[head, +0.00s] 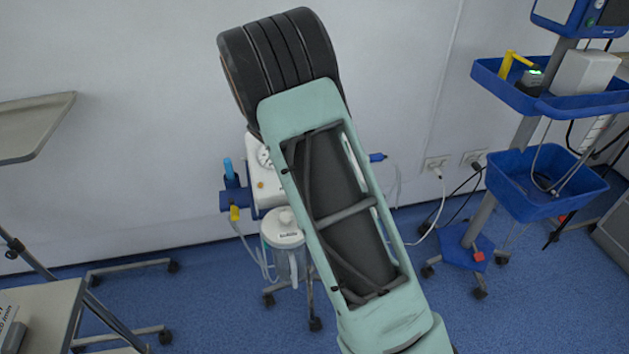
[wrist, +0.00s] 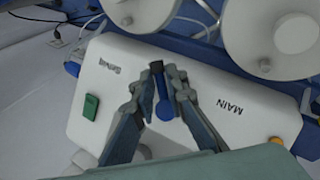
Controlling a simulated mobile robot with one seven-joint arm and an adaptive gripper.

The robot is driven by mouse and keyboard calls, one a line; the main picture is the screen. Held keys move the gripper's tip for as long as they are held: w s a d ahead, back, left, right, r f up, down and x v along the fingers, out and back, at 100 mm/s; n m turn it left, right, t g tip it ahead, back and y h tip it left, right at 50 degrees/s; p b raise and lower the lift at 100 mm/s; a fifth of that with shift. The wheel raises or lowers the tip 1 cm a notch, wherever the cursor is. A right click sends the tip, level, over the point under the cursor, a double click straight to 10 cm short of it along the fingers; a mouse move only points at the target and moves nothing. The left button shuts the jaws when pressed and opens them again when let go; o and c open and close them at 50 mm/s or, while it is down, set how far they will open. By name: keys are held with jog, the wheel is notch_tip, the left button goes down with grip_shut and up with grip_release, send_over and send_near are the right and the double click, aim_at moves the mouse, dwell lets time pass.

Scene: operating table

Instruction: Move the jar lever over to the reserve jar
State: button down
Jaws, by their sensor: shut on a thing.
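The jar lever (wrist: 164,108) is blue with a dark end, on the white housing (wrist: 225,82) of the suction unit in the wrist view. It points up the picture, between the "MAIN" label (wrist: 230,107) on the right and a blurred label, hard to read, on the left. My gripper (wrist: 162,78) is shut on the lever, one finger on each side. Two pale round jar lids, left (wrist: 140,10) and right (wrist: 298,45), show at the top. In the head view my arm hides the gripper and lever; one lidded jar (head: 284,245) shows left of the arm.
A green button (wrist: 91,107) and an orange one (wrist: 276,140) sit on the housing. In the head view, a gauge (head: 264,157) and a blue fitting with a yellow knob (head: 234,213) are beside my arm. A blue equipment trolley (head: 540,185) stands right, a grey tray (head: 35,120) left.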

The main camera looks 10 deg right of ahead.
jog(key=shift+w+r, duration=0.1)
jog(key=c, duration=1.9)
grip_release()
jog(key=shift+c, duration=0.2)
jog(key=v, duration=1.2)
